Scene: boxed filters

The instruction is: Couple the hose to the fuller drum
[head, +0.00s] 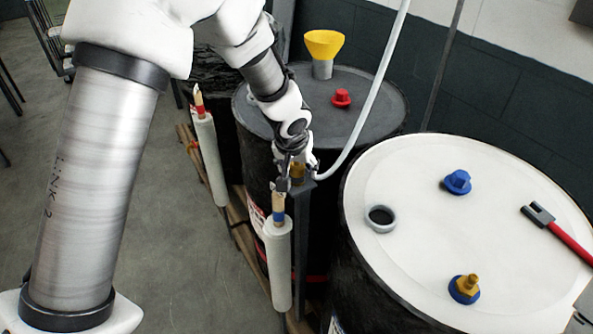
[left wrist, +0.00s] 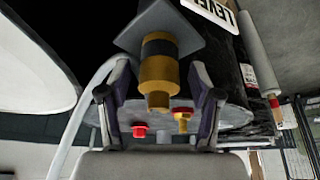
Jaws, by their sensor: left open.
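My left gripper (head: 296,168) is open, around a brass coupling (left wrist: 157,75) with a black band, not closed on it. The coupling sits at a grey square plate (left wrist: 185,35) on a dark post (head: 300,235). The pale hose (head: 365,125) hangs from above and curves in to this spot. The dark-topped drum (head: 375,95) stands behind, the white-topped drum (head: 420,215) at right. A brass fitting with a blue base (head: 465,288) is on the white top. A red-based brass fitting (left wrist: 182,121) shows on the dark drum in the left wrist view. My right gripper is out of view.
White sight tubes with a red band (head: 210,150) and a blue band (head: 279,265) stand beside the drums. The dark top holds a yellow funnel (head: 324,45) and red plug (head: 341,97); the white top holds a blue plug (head: 457,181), open port (head: 380,218) and red-handled wrench (head: 565,240).

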